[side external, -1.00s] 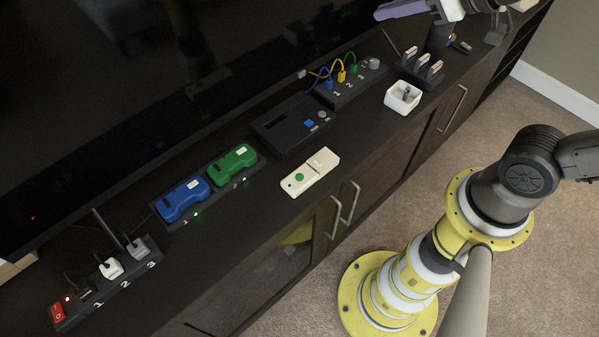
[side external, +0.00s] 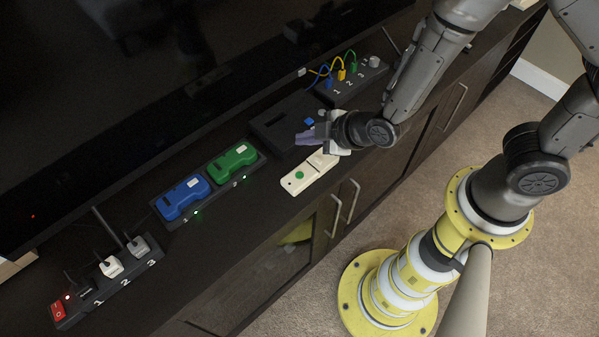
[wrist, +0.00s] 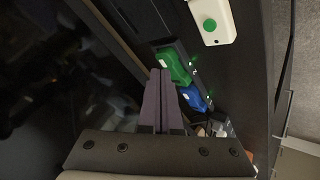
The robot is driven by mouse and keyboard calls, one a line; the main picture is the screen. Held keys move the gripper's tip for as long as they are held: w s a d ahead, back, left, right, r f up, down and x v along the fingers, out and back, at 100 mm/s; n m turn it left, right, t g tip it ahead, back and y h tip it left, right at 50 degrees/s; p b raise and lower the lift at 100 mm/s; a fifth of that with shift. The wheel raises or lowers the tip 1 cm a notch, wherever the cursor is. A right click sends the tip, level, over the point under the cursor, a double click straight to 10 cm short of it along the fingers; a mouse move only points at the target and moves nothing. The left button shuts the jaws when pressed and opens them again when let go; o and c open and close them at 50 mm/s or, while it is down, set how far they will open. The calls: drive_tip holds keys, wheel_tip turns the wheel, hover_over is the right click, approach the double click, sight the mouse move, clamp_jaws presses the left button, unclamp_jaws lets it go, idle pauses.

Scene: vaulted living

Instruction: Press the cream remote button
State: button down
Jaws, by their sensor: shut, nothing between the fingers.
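The cream remote (side external: 303,178) lies on the dark cabinet top, with a round green button (side external: 299,174) at its near-left end. In the wrist view the remote (wrist: 227,35) shows at the top right with its green button (wrist: 210,25) uncovered. My gripper (side external: 305,138) has purple fingers and is above and behind the remote's far end, partly hiding that end. In the wrist view the gripper fingers (wrist: 160,72) are together with nothing between them. They are apart from the green button.
A blue device (side external: 183,197) and a green device (side external: 232,161) sit in a dock left of the remote. A power strip (side external: 105,275) is at lower left. A dark box (side external: 272,124) and a cable panel (side external: 350,86) lie behind. The television (side external: 130,80) stands along the back.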

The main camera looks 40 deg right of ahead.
sight(304, 177)
drive_tip(key=shift+s+a+f, duration=0.25)
drive_tip(key=shift+s+a, duration=0.05)
drive_tip(key=shift+a, duration=0.1)
drive_tip(key=shift+f, duration=4.4)
drive_tip(key=shift+f, duration=0.1)
drive_tip(key=shift+f, duration=0.3)
drive_tip(key=shift+f, duration=0.35)
drive_tip(key=shift+r, duration=0.8)
drive_tip(key=shift+r, duration=0.1)
